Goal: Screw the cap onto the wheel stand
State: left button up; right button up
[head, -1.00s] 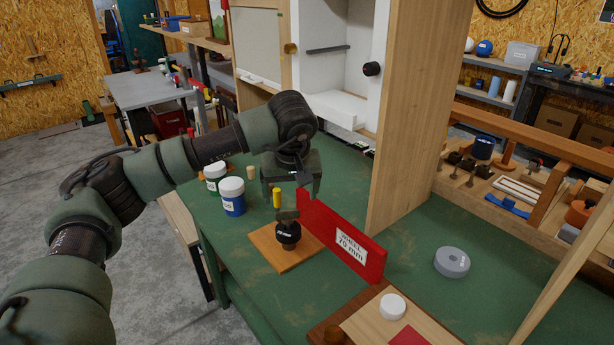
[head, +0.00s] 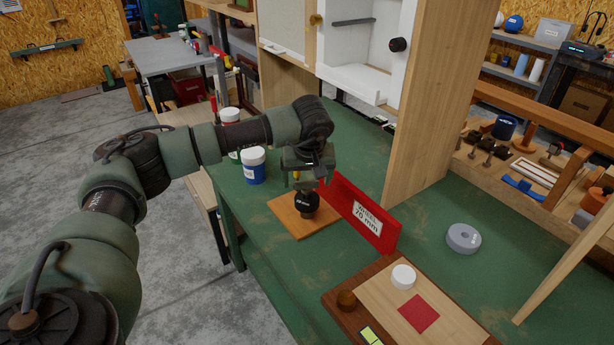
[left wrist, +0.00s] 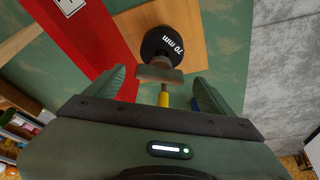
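The wheel stand is an orange-brown board (head: 290,218) on the green bench with a black wheel (head: 306,204) on it. In the left wrist view the wheel (left wrist: 165,43) is marked "70 mm". A grey-brown bar-shaped piece (left wrist: 158,74), apparently the cap, sits above the wheel; whether its thread is engaged cannot be seen. My left gripper (head: 312,180) is right over the stand, pointing down. In the left wrist view its fingers (left wrist: 158,82) are apart, one on each side of the bar, with gaps visible. My right gripper is not in view.
A red block (head: 362,216) labelled "WHEEL 70 mm" stands close beside the stand. A blue jar with a white lid (head: 254,167) is behind left. A grey disc (head: 463,239) and a board with a white round piece (head: 403,277) lie to the right. A yellow peg (left wrist: 163,99) shows between the fingers.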

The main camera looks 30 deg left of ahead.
pick_arm(q)
jog(key=c, duration=1.5)
jog(key=shift+a+f+m, duration=0.1)
jog(key=shift+m, duration=0.5)
jog(key=shift+m+h, duration=0.5)
jog(key=shift+m, duration=0.4)
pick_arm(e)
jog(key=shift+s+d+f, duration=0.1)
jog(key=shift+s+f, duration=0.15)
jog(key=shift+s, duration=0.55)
pick_arm(q)
jog(key=shift+m+t+h, duration=0.4)
jog(key=shift+m+h, duration=0.1)
jog(key=shift+m, duration=0.9)
jog(key=shift+a+m+h+b, duration=0.1)
jog(key=shift+m+h+b, duration=0.35)
jog(key=shift+m, duration=0.95)
jog(key=o, duration=1.5)
jog(key=shift+o, duration=0.2)
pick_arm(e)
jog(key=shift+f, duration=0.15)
